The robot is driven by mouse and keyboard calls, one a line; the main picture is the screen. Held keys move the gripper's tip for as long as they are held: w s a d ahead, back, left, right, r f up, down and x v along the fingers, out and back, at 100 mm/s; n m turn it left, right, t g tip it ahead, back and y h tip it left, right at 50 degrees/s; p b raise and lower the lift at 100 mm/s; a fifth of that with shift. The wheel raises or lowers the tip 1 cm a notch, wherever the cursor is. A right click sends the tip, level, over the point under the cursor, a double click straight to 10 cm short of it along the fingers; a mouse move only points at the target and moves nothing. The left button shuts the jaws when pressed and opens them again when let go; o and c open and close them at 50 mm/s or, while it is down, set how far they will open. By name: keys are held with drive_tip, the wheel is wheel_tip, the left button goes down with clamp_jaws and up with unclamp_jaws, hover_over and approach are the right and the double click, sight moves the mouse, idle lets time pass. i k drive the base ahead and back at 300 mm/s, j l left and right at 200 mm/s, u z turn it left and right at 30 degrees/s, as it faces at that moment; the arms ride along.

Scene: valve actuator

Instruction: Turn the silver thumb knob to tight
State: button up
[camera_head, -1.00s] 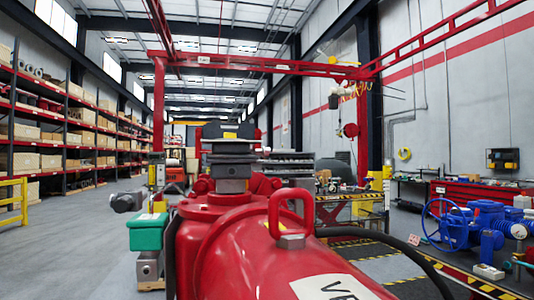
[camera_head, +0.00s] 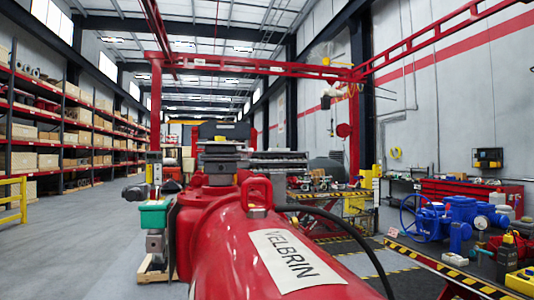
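The big red valve actuator (camera_head: 205,235) fills the lower middle, with a white label reading "VELBRIN" (camera_head: 293,260) on its rounded housing. A stacked dark and grey fitting (camera_head: 220,160) with a yellow piece sits on the upper part. A grey part (camera_head: 135,192) shows at the left, above a green box (camera_head: 155,214). I cannot pick out the silver thumb knob for certain. My gripper is not in view.
A workbench (camera_head: 425,258) with a yellow-black striped edge stands at the right, bearing a blue valve (camera_head: 463,212) and tools. Tall shelves (camera_head: 70,140) line the left. The grey floor (camera_head: 75,245) at left is open.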

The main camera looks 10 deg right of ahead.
sight(248, 152)
drive_tip(key=i+l+z, duration=0.1)
drive_tip(key=z, duration=1.2)
drive_tip(key=i+j, duration=0.1)
drive_tip(key=i, duration=0.4)
drive_tip(key=i+j, duration=0.15)
drive_tip(key=i, duration=0.35)
drive_tip(key=i+j, duration=0.1)
drive_tip(key=i, duration=0.35)
drive_tip(key=i+j+z, duration=0.1)
drive_tip(key=i, duration=0.4)
drive_tip(key=i+u, duration=0.3)
drive_tip(key=i, duration=0.2)
drive_tip(key=i+l+u, duration=0.25)
drive_tip(key=i, duration=0.2)
drive_tip(key=i+l+u, duration=0.3)
drive_tip(key=i, duration=0.2)
